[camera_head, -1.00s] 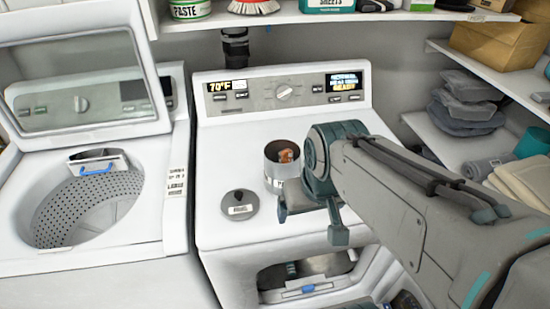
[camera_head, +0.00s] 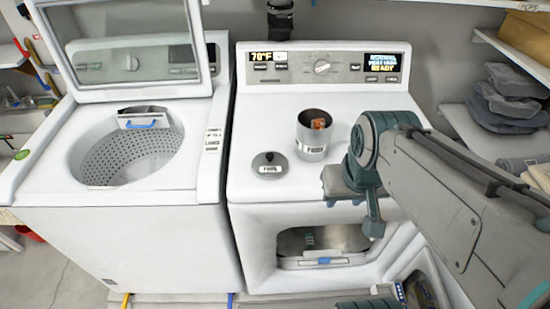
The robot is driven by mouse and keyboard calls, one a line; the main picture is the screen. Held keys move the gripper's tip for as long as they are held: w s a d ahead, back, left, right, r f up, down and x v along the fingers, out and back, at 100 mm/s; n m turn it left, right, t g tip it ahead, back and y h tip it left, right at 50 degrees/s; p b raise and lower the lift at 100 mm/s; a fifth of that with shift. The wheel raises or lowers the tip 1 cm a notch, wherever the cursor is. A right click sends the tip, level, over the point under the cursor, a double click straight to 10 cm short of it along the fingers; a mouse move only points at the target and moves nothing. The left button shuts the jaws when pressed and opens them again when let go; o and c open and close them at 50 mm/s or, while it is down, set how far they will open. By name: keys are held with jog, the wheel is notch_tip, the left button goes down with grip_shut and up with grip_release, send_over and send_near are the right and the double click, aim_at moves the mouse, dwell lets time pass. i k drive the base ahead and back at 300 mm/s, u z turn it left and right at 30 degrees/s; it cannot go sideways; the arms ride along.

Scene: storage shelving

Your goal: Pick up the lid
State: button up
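The lid (camera_head: 269,164) is a grey disc with a dark knob and a white label. It lies flat on top of the white dryer, left of an open metal canister (camera_head: 312,148). The canister stands upright with orange-brown contents showing inside. My gripper (camera_head: 358,202) is at the front right of the dryer top, to the right of the lid and canister and apart from both in the picture. Its fingers are partly hidden by my wrist, so I cannot tell whether they are open or shut.
The dryer (camera_head: 250,195) has a raised control panel (camera_head: 322,66) behind and an open front. A washer (camera_head: 110,235) with its top door raised stands to the left. Shelves with folded grey cloths (camera_head: 508,100) are at the right. The dryer top around the lid is clear.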

aim_at(269, 165)
jog(key=u, duration=0.05)
jog(key=k, duration=1.45)
jog(key=u, duration=1.05)
jog(key=i, duration=1.85)
jog(key=z, duration=1.7)
